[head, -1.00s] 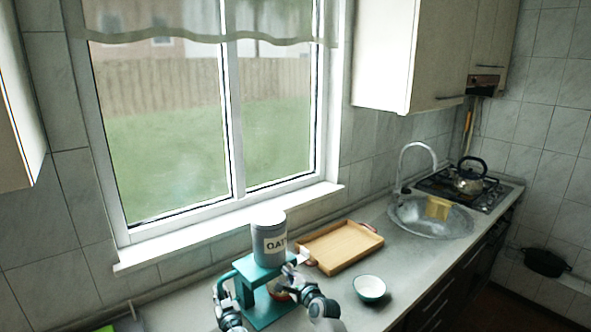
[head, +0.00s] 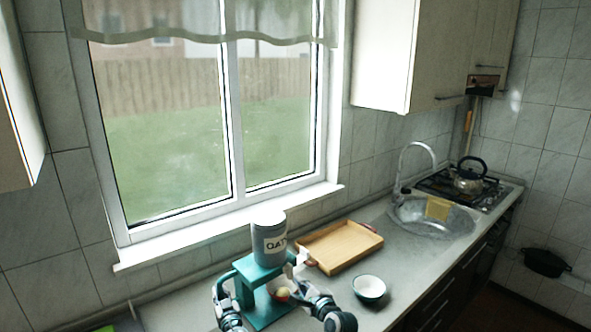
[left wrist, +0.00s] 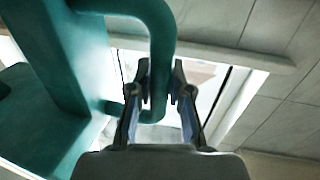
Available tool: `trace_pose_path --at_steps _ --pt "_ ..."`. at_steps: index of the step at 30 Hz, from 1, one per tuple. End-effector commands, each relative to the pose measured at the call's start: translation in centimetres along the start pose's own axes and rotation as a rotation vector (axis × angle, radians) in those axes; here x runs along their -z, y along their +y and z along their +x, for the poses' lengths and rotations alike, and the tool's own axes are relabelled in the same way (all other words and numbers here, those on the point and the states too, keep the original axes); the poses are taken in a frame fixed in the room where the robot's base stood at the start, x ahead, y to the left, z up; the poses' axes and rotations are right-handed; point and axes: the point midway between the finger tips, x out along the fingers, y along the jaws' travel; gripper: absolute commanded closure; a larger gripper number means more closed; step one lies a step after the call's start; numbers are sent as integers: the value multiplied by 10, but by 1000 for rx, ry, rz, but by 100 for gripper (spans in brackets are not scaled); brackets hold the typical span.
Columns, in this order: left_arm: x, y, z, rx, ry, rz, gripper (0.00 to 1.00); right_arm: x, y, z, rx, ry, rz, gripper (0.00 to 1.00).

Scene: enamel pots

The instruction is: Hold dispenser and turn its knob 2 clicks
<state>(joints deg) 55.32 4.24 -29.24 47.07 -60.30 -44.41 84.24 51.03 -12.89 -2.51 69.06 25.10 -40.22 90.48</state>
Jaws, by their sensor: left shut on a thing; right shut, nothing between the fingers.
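The dispenser is a grey canister (head: 269,240) with an "OAT" label, upright on a teal stand (head: 243,283). A small white piece, perhaps the knob (head: 303,257), sticks out at its right side. My left gripper (head: 221,292) is at the stand's left side; the left wrist view shows it (left wrist: 160,88) shut around the teal handle (left wrist: 161,45). My right gripper (head: 296,285) is shut and empty, right of the stand and below the white piece, apart from it. A small bowl (head: 278,291) with something yellowish stands under the canister, partly hidden by my right gripper.
A wooden tray (head: 340,247) lies behind and right of the dispenser. A teal-sided bowl (head: 369,288) stands right of my right arm. The sink (head: 430,217) with a yellow sponge and the stove with a kettle (head: 469,178) are further right. The window sill runs behind.

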Motion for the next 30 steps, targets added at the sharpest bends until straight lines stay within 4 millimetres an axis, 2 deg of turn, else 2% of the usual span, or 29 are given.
trace_pose_path --at_steps 3,4,6,7,16,20,26,30 --pt "1 0 0 -1 2 0 100 0 0 0 0 0 0 100" --pt "2 0 0 -1 2 0 74 0 0 0 0 0 0 100" --pt "1 0 0 -1 2 0 56 0 0 0 0 0 0 100" --pt "1 0 0 -1 2 0 52 0 0 0 0 0 0 100" --pt "0 0 0 -1 0 0 52 0 0 1 0 0 0 100" --pt "0 1 -7 -1 1 -2 52 0 0 0 0 0 0 100" --pt "-1 0 -34 -3 -1 -4 52 0 0 0 0 0 0 100" --pt "-2 0 -62 -2 -1 -3 52 0 0 1 0 0 0 100"
